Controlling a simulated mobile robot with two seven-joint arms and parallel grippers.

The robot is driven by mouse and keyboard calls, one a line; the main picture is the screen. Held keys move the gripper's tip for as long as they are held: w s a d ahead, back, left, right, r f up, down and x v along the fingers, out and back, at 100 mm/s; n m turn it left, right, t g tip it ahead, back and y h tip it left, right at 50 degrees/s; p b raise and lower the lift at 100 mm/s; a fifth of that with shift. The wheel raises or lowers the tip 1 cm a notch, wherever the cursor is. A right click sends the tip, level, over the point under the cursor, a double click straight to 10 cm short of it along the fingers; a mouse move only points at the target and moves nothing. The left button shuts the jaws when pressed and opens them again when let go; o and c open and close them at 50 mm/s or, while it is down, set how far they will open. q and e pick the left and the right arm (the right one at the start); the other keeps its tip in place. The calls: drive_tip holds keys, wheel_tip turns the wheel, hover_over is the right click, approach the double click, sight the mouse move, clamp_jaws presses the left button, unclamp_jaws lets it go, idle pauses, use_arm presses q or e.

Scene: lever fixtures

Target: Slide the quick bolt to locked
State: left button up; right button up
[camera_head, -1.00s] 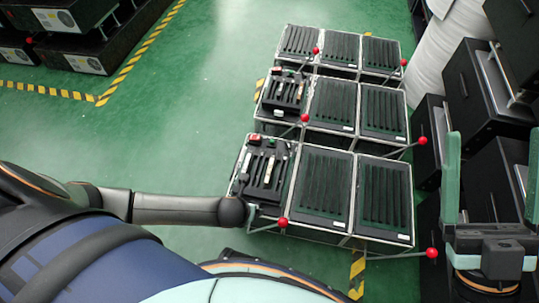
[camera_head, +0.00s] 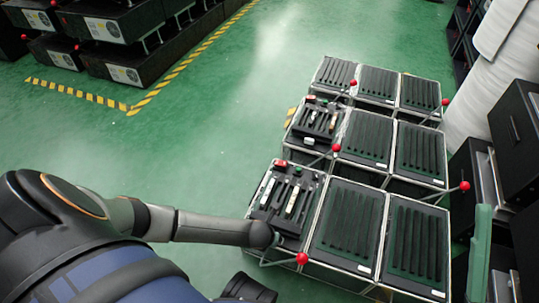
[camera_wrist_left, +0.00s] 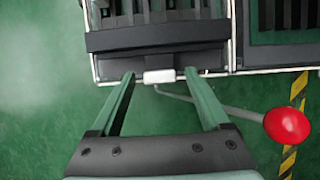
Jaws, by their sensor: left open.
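A near-left dark panel (camera_head: 262,190) carries several small fixtures, among them a red block (camera_head: 281,163) and a pale handle (camera_head: 292,200). I cannot tell which one is the quick bolt. My left gripper (camera_wrist_left: 160,76) is open and empty in the wrist view. Its two green fingers reach toward the panel unit's front edge, on either side of a small white plate (camera_wrist_left: 160,77); contact cannot be told. In the head view my left arm ends at the panel's left edge, its fingers not clear.
A lever with a red ball (camera_wrist_left: 287,126) sticks out at the front, right of my left fingers; it also shows in the head view (camera_head: 302,258). Slotted dark panels (camera_head: 348,222) adjoin on the right. Green floor is clear on the left.

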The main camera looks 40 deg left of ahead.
use_arm(q)
drive_tip(key=shift+f, duration=0.1)
drive_tip(key=shift+c, duration=0.2)
clamp_jaws()
idle(0.5)
idle(0.8)
